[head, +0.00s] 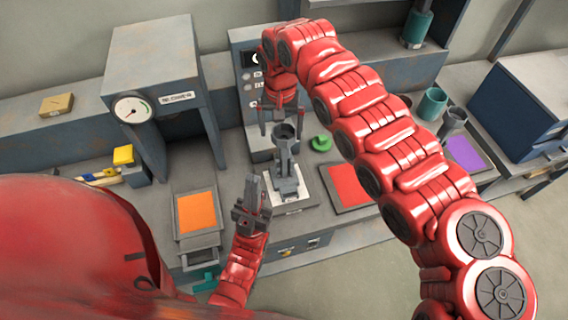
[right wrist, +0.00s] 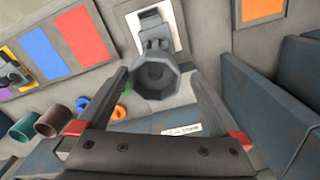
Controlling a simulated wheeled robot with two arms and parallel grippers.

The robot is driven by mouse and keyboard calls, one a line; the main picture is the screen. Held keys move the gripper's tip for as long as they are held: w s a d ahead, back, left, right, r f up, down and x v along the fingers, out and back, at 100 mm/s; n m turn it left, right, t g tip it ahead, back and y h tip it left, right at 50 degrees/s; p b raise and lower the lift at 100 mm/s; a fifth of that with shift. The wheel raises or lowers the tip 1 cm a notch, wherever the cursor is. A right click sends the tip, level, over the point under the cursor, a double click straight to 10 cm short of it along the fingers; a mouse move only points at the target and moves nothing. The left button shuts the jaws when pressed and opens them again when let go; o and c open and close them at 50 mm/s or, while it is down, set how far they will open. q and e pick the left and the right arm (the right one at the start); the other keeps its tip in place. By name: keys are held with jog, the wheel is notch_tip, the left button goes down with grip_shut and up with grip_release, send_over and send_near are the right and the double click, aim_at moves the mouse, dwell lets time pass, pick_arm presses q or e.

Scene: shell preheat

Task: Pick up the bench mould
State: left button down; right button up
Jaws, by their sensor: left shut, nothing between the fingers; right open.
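The bench mould (head: 287,165) appears to be the grey upright piece with a round cup on top, standing on a white-bordered plate (head: 306,187). My right gripper (head: 283,118) is open above it, fingers pointing down around the level of the cup. In the right wrist view the mould's faceted cup (right wrist: 157,75) shows between the tips of the open fingers, with a gap on each side; contact cannot be seen. My left gripper (head: 250,203) is shut and empty, pointing up, just left of and in front of the plate.
An orange panel (head: 197,212) lies at left, below a grey cabinet with a gauge (head: 132,109). A red panel (head: 352,186) and a green knob-like piece (head: 321,143) lie right of the mould.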

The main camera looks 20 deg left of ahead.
jog(key=shift+d+f+p, duration=0.2)
jog(key=shift+f+p, duration=0.35)
jog(key=shift+p, duration=0.1)
notch_tip(320, 180, down, 4)
jog(key=shift+d+r+p, duration=0.1)
jog(key=shift+d+p, duration=0.05)
jog(key=shift+p, duration=0.9)
jog(key=shift+w+f, duration=0.1)
jog(key=shift+f, duration=0.15)
jog(key=c, duration=0.3)
grip_shut()
